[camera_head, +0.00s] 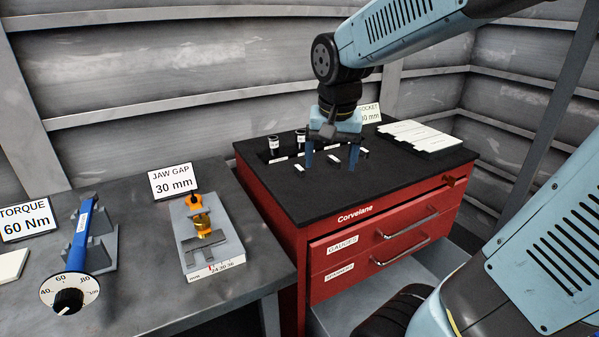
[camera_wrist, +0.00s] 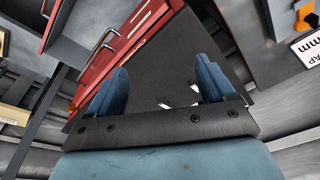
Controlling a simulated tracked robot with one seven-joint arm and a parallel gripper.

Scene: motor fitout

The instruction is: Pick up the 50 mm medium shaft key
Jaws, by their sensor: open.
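Several small white marks or pieces lie on the black top around the fingers: one at the left (camera_head: 299,168), one between the fingers (camera_head: 334,158), one at the right (camera_head: 362,153). Two white bits also show in the wrist view, one between the fingers (camera_wrist: 164,106). Which of these is the 50 mm medium shaft key, I cannot tell.
Dark sockets (camera_head: 273,143) stand at the cabinet's back left. A white slatted panel (camera_head: 420,136) lies at its right. A grey bench at the left holds a jaw-gap fixture (camera_head: 206,236) and a blue torque wrench (camera_head: 80,235). The red cabinet (camera_head: 300,240) has drawers with handles.

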